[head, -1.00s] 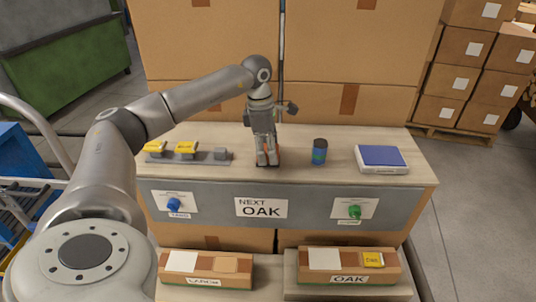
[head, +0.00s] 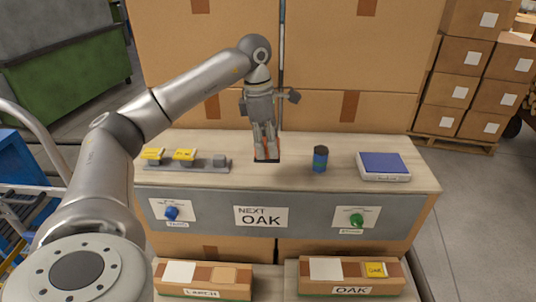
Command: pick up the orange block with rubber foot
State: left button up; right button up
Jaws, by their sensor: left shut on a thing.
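My left gripper (head: 265,149) is at the middle of the wooden bench top (head: 338,180), pointing down. It is shut on the orange block with rubber foot (head: 266,158). Only slivers of orange show beside the fingers, and the dark foot shows below them. The block is upright and seems a little above the bench top, though the gap is hard to judge. My right gripper is not in view.
A grey rack (head: 200,167) with yellow-topped pieces is left of the gripper. A blue-and-dark can (head: 320,159) and a blue-topped box (head: 383,166) stand to the right. Large cartons (head: 345,50) rise close behind. Two labelled trays (head: 240,293) (head: 312,290) are in front, lower down.

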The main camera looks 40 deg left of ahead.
pick_arm(q)
jog(key=s+d+r+b, duration=0.1)
jog(key=s+d+r, duration=0.6)
jog(key=s, duration=0.2)
jog(key=shift+s, duration=0.1)
